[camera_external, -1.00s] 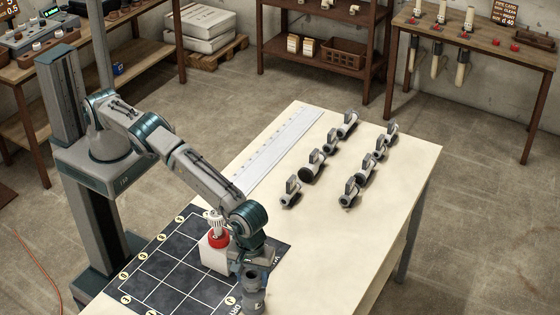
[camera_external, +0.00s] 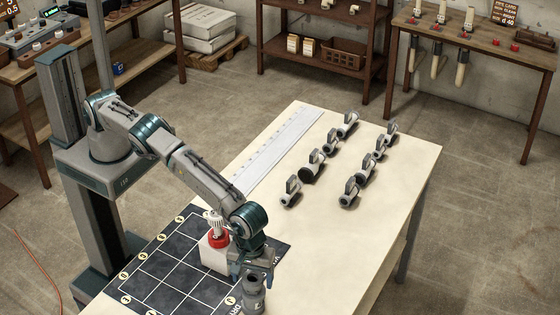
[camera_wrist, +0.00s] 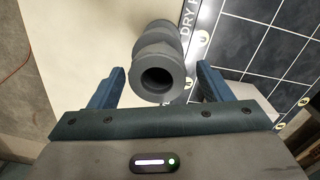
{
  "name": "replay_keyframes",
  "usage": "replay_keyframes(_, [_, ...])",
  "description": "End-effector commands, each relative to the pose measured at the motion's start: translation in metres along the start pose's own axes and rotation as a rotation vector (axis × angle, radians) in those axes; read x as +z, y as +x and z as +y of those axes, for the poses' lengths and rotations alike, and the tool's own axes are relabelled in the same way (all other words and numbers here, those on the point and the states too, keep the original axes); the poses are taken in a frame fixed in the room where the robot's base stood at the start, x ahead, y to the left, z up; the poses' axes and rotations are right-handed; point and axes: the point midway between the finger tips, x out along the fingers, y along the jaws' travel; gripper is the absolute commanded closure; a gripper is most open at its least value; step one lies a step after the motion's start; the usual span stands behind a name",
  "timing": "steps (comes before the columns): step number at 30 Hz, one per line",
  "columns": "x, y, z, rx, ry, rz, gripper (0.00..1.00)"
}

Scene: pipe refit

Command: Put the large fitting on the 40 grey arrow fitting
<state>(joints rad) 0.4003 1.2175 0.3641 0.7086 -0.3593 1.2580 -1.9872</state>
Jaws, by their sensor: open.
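A large dark grey fitting (camera_external: 254,298) stands upright at the near right edge of the black mat, below my gripper (camera_external: 256,274). The wrist view shows the fitting (camera_wrist: 157,62) with its round open end facing the camera, between and beyond the two blue fingers of my gripper (camera_wrist: 160,85). The fingers are apart, with a gap on each side of the fitting. Which one is the 40 grey arrow fitting cannot be told; any arrow or number is too small.
A white block with a red ring and a white fitting (camera_external: 216,250) stands on the gridded mat (camera_external: 165,290) close to my forearm. A long white ruler (camera_external: 277,150) lies at the table's left side. The table's right part (camera_external: 370,240) is clear.

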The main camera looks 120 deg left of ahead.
Motion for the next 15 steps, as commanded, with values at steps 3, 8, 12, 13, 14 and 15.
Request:
replay_keyframes(3, [0.001,-0.018,0.001,0.005,0.001,-0.003,0.28])
replay_keyframes(8, [0.001,-0.054,0.001,0.005,0.001,-0.004,0.28])
replay_keyframes(12, [0.001,-0.087,0.001,0.005,0.001,-0.003,0.28])
replay_keyframes(13, [0.001,-0.093,0.001,0.004,0.001,-0.002,0.28])
replay_keyframes(14, [0.001,-0.099,0.001,0.004,0.001,-0.003,0.28])
replay_keyframes(15, [0.0,-0.105,0.001,0.002,0.001,-0.002,0.28])
